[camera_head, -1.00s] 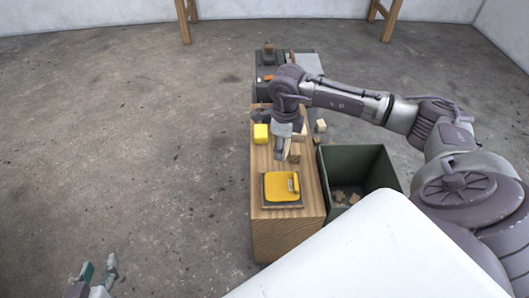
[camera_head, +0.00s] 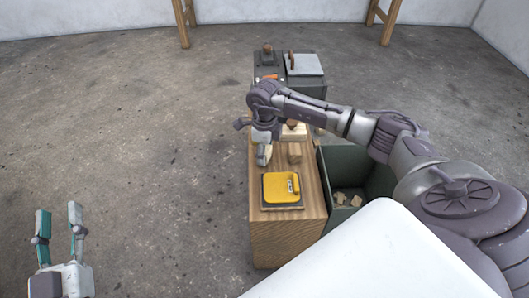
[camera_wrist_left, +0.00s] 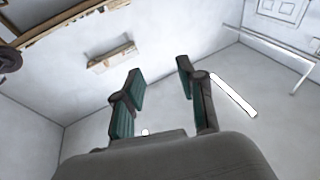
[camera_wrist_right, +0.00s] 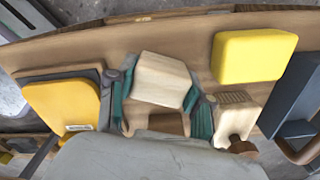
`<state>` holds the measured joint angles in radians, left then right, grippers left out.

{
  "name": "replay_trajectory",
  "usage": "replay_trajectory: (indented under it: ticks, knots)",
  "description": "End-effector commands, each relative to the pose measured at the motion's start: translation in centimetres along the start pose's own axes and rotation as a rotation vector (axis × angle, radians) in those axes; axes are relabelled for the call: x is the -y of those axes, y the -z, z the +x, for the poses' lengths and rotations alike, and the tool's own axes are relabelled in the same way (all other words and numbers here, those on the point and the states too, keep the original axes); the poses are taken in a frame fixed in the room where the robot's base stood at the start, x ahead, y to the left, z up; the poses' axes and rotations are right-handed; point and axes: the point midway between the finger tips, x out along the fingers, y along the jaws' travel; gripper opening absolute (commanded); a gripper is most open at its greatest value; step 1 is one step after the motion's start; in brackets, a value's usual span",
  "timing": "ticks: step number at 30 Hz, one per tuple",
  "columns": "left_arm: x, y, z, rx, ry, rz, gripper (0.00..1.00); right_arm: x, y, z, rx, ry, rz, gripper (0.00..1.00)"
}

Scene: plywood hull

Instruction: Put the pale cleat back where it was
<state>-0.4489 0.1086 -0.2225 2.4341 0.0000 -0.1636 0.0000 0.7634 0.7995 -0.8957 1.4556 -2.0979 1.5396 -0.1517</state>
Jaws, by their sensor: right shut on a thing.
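The pale cleat (camera_wrist_right: 160,78) is a light wooden block between the two fingers of my right gripper (camera_wrist_right: 160,100) in the right wrist view. The gripper is shut on it. In the head view my right gripper (camera_head: 263,153) is over the narrow wooden bench, beyond the yellow device; I cannot tell whether the cleat touches the bench top. My left gripper (camera_head: 58,222) is open and empty, over bare floor at the lower left of the head view; its spread fingers also show in the left wrist view (camera_wrist_left: 160,85).
A yellow device on a dark base (camera_head: 281,187) lies on the bench (camera_head: 315,196). A brown block (camera_head: 294,153) and a knobbed pale block (camera_head: 293,134) are close by. A yellow block (camera_wrist_right: 253,55) is to the right of the cleat. A dark bin (camera_head: 357,160) stands beside the bench.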

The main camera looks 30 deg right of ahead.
Motion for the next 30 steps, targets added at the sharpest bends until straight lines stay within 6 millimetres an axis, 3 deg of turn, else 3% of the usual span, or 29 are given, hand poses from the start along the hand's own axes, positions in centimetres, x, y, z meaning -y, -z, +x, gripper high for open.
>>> replay_trajectory:
  ticks: [11,12,16,27,30]
  knots:
    - [-0.1,0.5,0.0,-0.033,-0.001,-0.001,0.40,0.0,0.0,0.2,0.000,0.000,0.000,0.23]
    - [-0.1,0.6,0.0,-0.035,-0.002,-0.001,0.40,0.0,0.0,0.2,0.000,0.000,0.000,0.56]
    - [-0.1,0.6,0.0,-0.033,-0.001,-0.001,0.40,0.0,0.0,0.2,0.000,0.000,0.000,0.76]
    - [-0.1,0.5,0.1,-0.025,-0.001,-0.001,0.40,0.0,0.0,0.0,0.000,0.000,0.000,0.76]
    - [0.1,-0.4,0.0,0.038,0.001,0.000,0.40,0.0,0.0,-0.7,0.001,0.001,0.000,0.76]
